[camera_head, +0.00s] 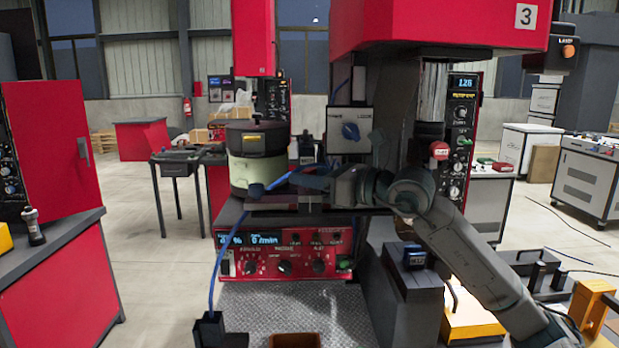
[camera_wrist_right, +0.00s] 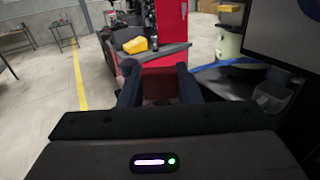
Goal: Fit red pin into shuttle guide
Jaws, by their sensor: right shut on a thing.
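My right gripper (camera_head: 308,182) reaches in from the right, just right of the bowl feeder (camera_head: 258,160) and above the red control panel. In the right wrist view its two dark fingers (camera_wrist_right: 160,88) stand apart with a dark reddish patch between them. I take this to be the red pin, but its outline is too dark to make out and the red cabinet behind has a similar colour. A dark plate (camera_head: 280,202) lies beside the bowl under the gripper. I cannot tell for certain whether it is the shuttle guide. My left gripper is not in view.
The red control panel (camera_head: 290,250) stands below the gripper. A blue hose (camera_head: 214,255) runs from the bowl down to a black box (camera_head: 208,330). A brown bin (camera_head: 295,341) is at the bottom edge.

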